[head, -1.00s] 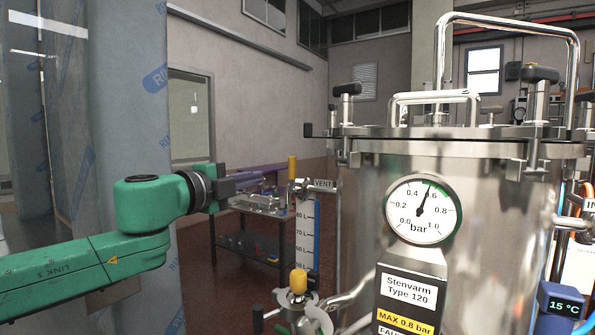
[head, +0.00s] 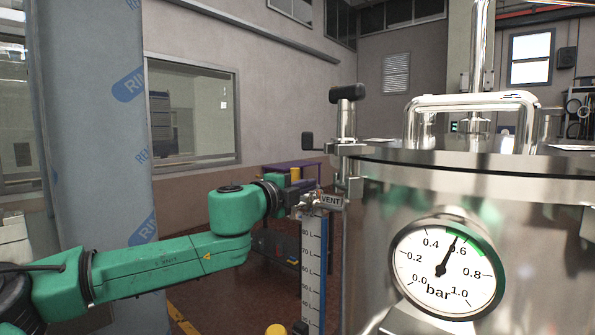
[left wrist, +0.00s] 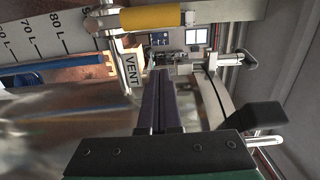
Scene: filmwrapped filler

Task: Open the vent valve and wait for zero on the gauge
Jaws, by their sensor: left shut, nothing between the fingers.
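The vent valve has a yellow handle (head: 295,173) that stands upright beside the VENT tag (head: 331,200), left of the steel vessel. In the left wrist view the yellow handle (left wrist: 150,17) lies crosswise to its short pipe, near the VENT tag (left wrist: 131,70). My left gripper (head: 300,196) is close to the valve in the head view. Its dark fingers (left wrist: 160,78) are shut together with nothing between them, apart from the handle. The round gauge (head: 443,270) on the vessel has its needle just under 0.6 bar. My right gripper is not in view.
The steel vessel (head: 400,190) with its clamped lid fills the right side. A numbered level scale (head: 313,262) hangs below the valve. A film-wrapped column (head: 95,200) stands behind my left arm. Another yellow cap (head: 276,330) shows at the bottom edge.

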